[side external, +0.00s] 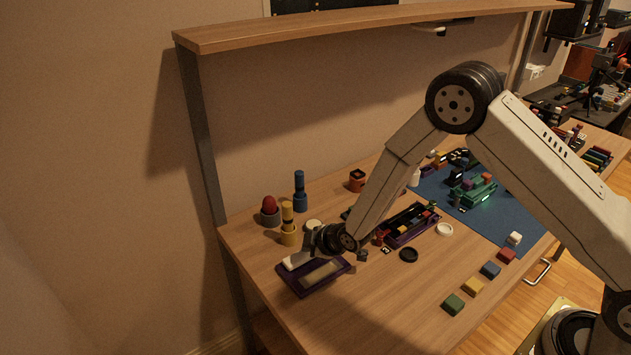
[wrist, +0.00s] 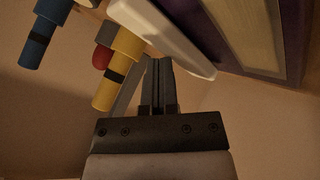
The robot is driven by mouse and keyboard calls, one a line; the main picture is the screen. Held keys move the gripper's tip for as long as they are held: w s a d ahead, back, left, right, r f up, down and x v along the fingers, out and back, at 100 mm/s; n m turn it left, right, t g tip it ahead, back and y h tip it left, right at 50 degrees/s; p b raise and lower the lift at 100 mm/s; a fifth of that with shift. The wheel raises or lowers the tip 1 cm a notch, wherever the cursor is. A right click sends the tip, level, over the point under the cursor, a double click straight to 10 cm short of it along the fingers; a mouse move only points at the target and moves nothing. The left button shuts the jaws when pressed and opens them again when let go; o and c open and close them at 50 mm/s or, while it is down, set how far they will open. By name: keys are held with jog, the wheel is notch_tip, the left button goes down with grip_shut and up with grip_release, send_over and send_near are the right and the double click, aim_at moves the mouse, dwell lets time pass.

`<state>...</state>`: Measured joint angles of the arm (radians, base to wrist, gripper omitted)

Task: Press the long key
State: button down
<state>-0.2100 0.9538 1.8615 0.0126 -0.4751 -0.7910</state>
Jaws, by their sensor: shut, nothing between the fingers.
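A purple board (side external: 284,283) lies at the table's near left corner. A long pale beige strip (side external: 320,272) is set flat in it. A white, round-ended bar (side external: 297,260) is at the board's left side; I cannot tell which of the two is the long key. The wrist view shows the white bar (wrist: 165,36), the purple board (wrist: 295,45) and part of the beige strip (wrist: 248,25). My gripper (wrist: 158,62) is shut and empty, its tips close to the white bar; contact is unclear. In the side view its fingertips are hard to make out.
A yellow peg holder (side external: 288,226), a blue one (side external: 300,192) and a red egg-like piece in a grey cup (side external: 269,211) stand just behind the board. The shelf (side external: 370,22) hangs above.

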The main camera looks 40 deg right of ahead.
jog(key=shift+r, duration=0.95)
jog(key=shift+r, duration=0.1)
jog(key=shift+r, duration=2.4)
dwell(1.0)
notch_tip(320, 180, up, 4)
jog(key=shift+f, duration=0.1)
dwell(0.4)
jog(key=shift+f, duration=0.15)
jog(key=shift+f, duration=4.25)
